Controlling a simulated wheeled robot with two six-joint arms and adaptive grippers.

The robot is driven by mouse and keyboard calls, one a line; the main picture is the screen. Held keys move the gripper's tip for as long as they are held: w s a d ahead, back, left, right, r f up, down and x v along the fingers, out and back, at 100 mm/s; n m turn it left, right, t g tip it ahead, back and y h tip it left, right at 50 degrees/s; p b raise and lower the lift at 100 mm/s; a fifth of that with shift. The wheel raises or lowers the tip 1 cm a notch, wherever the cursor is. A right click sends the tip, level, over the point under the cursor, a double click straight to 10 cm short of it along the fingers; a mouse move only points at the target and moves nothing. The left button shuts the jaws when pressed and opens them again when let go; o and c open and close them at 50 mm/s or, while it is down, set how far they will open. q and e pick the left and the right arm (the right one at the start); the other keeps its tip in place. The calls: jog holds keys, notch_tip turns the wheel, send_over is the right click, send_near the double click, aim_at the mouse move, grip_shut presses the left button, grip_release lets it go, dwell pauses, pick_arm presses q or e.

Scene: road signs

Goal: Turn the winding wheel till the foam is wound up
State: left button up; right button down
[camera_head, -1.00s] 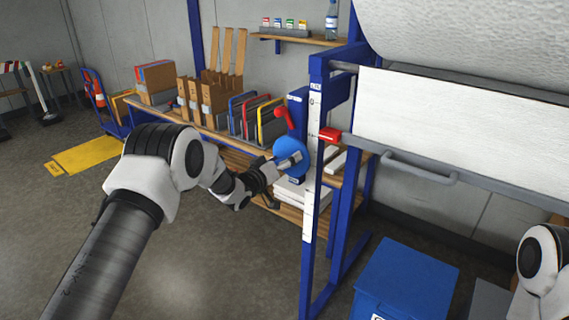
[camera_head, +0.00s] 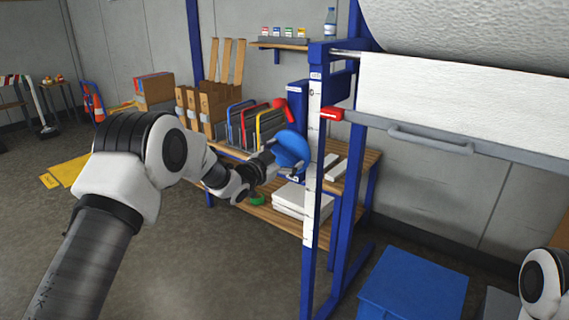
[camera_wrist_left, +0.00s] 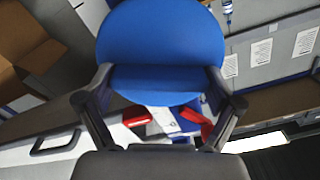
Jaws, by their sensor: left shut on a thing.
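The winding wheel (camera_head: 293,149) is a round blue disc on the left side of the blue frame. My left gripper (camera_head: 272,160) reaches it from the left and is shut on it. In the left wrist view, the fingers of my left gripper (camera_wrist_left: 160,85) lie at either side of the blue wheel (camera_wrist_left: 160,40). The white foam (camera_head: 450,90) hangs as a flat sheet below a thick white roll (camera_head: 480,25), with a grey bar and handle (camera_head: 430,138) along its lower edge. My right gripper is outside the views.
A blue upright post (camera_head: 313,190) with a white scale stands just right of the wheel. A red clamp (camera_head: 332,114) sits on it. Behind is a wooden bench (camera_head: 235,152) with cartons and coloured frames. A blue bin (camera_head: 412,283) stands on the floor.

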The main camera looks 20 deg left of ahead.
pick_arm(q)
jog(key=m+b, duration=0.7)
jog(key=m, duration=0.1)
jog(key=shift+d+f+b, duration=0.1)
jog(key=shift+b, duration=0.25)
jog(key=shift+m+b, duration=1.25)
jog(key=shift+m, duration=0.25)
jog(key=shift+r, duration=0.25)
jog(key=o, duration=0.7)
jog(key=shift+o, duration=0.6)
jog(key=shift+w+d+f, duration=0.1)
jog(key=shift+f, duration=0.05)
